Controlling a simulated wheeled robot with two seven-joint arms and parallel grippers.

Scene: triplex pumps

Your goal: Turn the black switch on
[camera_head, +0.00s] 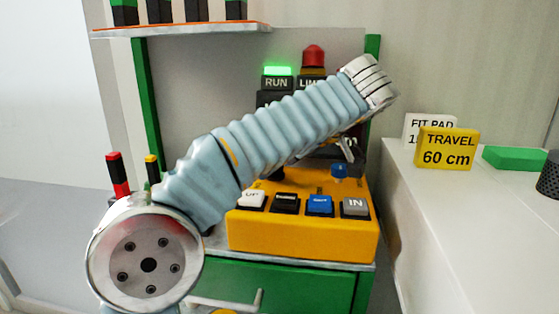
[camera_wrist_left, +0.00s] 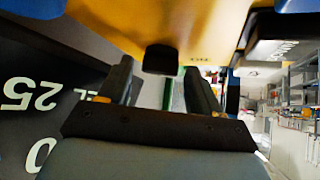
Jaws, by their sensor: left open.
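The yellow control box (camera_head: 300,237) stands on the green cabinet in the head view. A small black switch (camera_head: 277,174) on its top is mostly hidden behind my left arm. In the left wrist view, a black knob (camera_wrist_left: 161,58) on the yellow surface appears to be this switch. It lies in line with the gap between the fingers of my left gripper (camera_wrist_left: 159,74), which are apart. I cannot tell whether they touch it. A blue switch (camera_head: 339,170) is to the right. My right gripper is not in view.
White, black (camera_head: 285,204), blue (camera_head: 320,206) and grey "IN" (camera_head: 355,207) push buttons line the box's front. Behind stand a lit green "RUN" lamp (camera_head: 277,71) and a red lamp (camera_head: 313,57). A white counter (camera_head: 450,235) with signs is at right.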

